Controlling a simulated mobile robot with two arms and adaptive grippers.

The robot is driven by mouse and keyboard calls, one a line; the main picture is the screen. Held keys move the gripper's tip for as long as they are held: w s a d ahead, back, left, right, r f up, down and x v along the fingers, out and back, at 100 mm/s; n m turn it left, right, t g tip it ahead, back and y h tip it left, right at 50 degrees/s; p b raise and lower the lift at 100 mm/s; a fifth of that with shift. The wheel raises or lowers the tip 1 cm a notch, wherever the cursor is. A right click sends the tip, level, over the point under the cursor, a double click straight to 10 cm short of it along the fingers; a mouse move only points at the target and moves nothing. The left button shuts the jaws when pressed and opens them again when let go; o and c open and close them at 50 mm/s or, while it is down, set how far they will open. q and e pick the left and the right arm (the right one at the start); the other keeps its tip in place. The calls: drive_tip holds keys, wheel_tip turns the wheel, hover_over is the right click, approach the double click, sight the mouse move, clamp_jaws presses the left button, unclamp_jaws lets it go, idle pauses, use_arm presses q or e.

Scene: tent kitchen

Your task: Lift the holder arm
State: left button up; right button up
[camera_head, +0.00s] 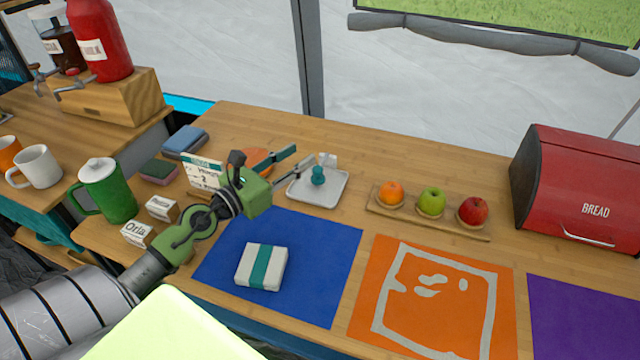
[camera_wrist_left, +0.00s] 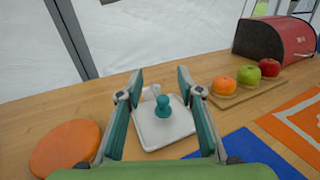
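A pale square holder (camera_head: 333,191) sits on the wooden counter, with a teal knob (camera_head: 318,175) standing on it and a small white part behind. I take the knob to belong to the holder arm; the arm itself is hard to make out. In the left wrist view the holder (camera_wrist_left: 178,137) and knob (camera_wrist_left: 163,106) lie between the finger lines. My left gripper (camera_head: 304,155) is open and empty, its fingers reaching from the left toward the knob. I see no contact, and the exact gap is unclear. My right gripper is not in view.
An orange round item (camera_wrist_left: 65,146) lies left of the holder. A wooden fruit board (camera_head: 452,225) and red bread box (camera_head: 580,190) are to the right. A blue mat (camera_head: 325,245) with a wrapped packet (camera_head: 261,267) is in front. Boxes and a green mug (camera_head: 108,190) stand left.

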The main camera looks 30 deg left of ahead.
use_arm(q)
drive_tip(key=b, duration=0.5)
approach(314, 172)
drive_tip(key=w, duration=0.3)
drive_tip(key=shift+w+d+r, duration=0.3)
drive_tip(key=shift+w+r, duration=0.1)
drive_tip(key=shift+f+b, duration=0.4)
drive_tip(key=shift+b, duration=0.1)
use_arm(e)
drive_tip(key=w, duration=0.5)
use_arm(q)
drive_tip(key=shift+w+d+r+p, duration=0.15)
drive_tip(key=shift+w+p, duration=0.15)
drive_tip(key=shift+w, duration=0.25)
drive_tip(key=w, duration=0.3)
drive_tip(key=w+p, duration=0.1)
drive_tip(key=w, duration=0.1)
drive_tip(key=shift+d, duration=0.35)
drive_tip(key=shift+w+d, duration=0.15)
drive_tip(key=shift+w, duration=0.5)
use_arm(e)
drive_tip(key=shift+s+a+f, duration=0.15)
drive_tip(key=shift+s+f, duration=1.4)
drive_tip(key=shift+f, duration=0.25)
use_arm(q)
clamp_jaws()
